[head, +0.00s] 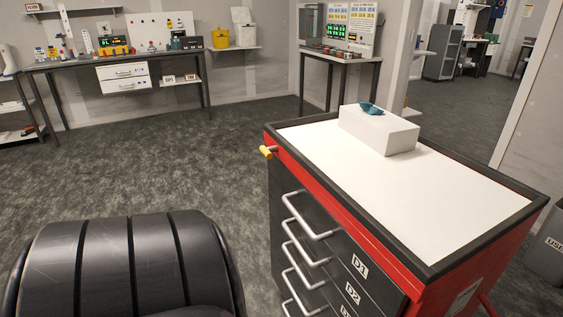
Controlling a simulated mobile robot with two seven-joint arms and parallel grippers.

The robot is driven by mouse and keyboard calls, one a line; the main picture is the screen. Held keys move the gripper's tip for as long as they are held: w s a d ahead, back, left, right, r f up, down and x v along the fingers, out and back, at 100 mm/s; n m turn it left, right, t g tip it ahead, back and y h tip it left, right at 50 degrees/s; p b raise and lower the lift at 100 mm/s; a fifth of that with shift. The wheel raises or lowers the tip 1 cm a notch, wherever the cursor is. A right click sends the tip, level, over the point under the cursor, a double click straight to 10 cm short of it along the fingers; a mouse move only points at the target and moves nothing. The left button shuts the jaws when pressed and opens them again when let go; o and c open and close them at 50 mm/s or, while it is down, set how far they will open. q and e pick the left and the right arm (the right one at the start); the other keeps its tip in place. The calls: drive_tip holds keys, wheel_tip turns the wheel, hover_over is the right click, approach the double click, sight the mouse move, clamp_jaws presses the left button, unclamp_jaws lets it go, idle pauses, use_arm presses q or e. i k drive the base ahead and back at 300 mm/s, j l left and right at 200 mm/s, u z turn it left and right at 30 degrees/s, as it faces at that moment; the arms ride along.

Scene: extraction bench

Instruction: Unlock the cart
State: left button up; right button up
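The cart (345,219) is a red and dark grey drawer cabinet with a white top, at the right of the head view. Its drawers carry silver bar handles and labels D1 and D2; a third label is cut off by the lower edge. The visible drawers look shut. A small yellow-ended knob or lever (267,152) sticks out at the cart's upper left corner. I cannot tell whether the cart is locked. Neither of my grippers shows in the head view.
A white box (379,130) with a small teal object (371,108) on it stands on the cart top. A black ribbed chair back (130,262) fills the lower left. A workbench (120,60) lines the back wall. Open carpet (170,160) lies between. A grey bin (545,245) stands at right.

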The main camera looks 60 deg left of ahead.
sight(266, 151)
drive_tip(key=u, duration=2.2)
